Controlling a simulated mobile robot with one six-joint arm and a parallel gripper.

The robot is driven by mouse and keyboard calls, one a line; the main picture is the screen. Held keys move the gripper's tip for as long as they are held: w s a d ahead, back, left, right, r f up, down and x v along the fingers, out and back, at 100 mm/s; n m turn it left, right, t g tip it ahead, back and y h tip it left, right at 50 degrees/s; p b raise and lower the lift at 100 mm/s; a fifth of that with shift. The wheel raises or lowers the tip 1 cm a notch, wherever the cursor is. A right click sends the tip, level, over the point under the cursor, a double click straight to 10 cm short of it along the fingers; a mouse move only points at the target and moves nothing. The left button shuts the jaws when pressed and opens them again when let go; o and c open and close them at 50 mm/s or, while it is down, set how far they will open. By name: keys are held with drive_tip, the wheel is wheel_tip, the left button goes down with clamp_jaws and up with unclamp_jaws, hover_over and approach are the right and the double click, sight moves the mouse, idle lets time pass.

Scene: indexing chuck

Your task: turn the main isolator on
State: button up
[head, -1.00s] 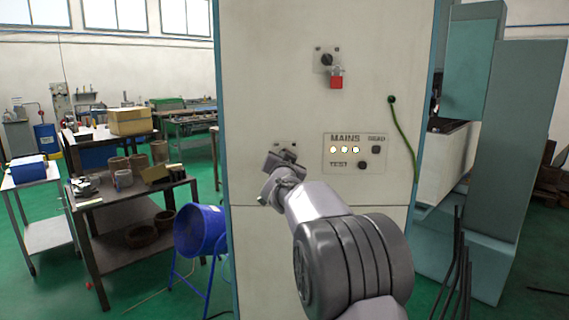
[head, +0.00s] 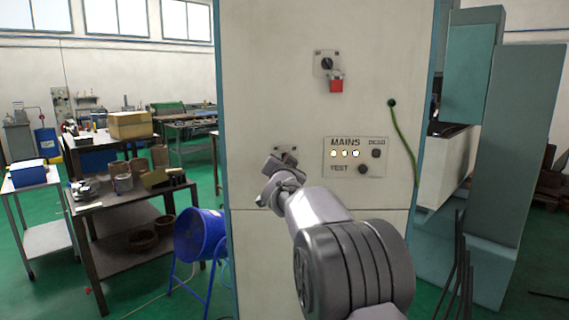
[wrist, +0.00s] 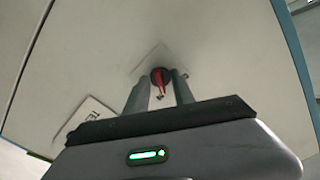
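The pale cabinet (head: 245,110) carries a grey plate (head: 277,149) at mid height, mostly hidden behind my gripper (head: 284,161). In the wrist view, a red switch handle (wrist: 159,77) on a dark round base sits on a square plate (wrist: 146,62). My gripper's two fingers (wrist: 160,86) stand on either side of the handle, with a gap visible on both sides. My gripper is open. Contact with the handle cannot be made out. Higher on the cabinet is a black rotary switch (head: 327,63) with a red padlock (head: 336,86) hanging below it.
A panel marked MAINS, DEAD and TEST (head: 355,157) has three lit lamps and lies right of my gripper. A green cable (head: 402,140) hangs on the cabinet's right. A blue fan (head: 200,235) and a dark workbench (head: 135,190) stand to the left.

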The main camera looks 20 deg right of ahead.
drive_tip(key=v, duration=1.7)
drive_tip(key=shift+s, duration=0.2)
drive_tip(key=shift+a, duration=0.15)
drive_tip(key=s+a+f+n+g+y, duration=0.2)
drive_tip(key=s+a+f+n+y, duration=0.15)
drive_tip(key=s+a+y, duration=0.4)
drive_tip(key=s+a+f+n+g, duration=0.1)
drive_tip(key=s+a+f+g, duration=0.2)
drive_tip(key=s, duration=0.6)
drive_tip(key=s+a+f+n+g+y, duration=0.1)
drive_tip(key=s+a+f+g, duration=0.1)
drive_tip(key=s+a+f, duration=0.2)
drive_tip(key=s+a+f+n+g+y, duration=0.1)
drive_tip(key=s+a+f+g, duration=0.2)
drive_tip(key=s+f, duration=0.5)
drive_tip(key=s, duration=0.6)
drive_tip(key=shift+s+a+f+g, duration=0.3)
drive_tip(key=shift+s+a, duration=0.05)
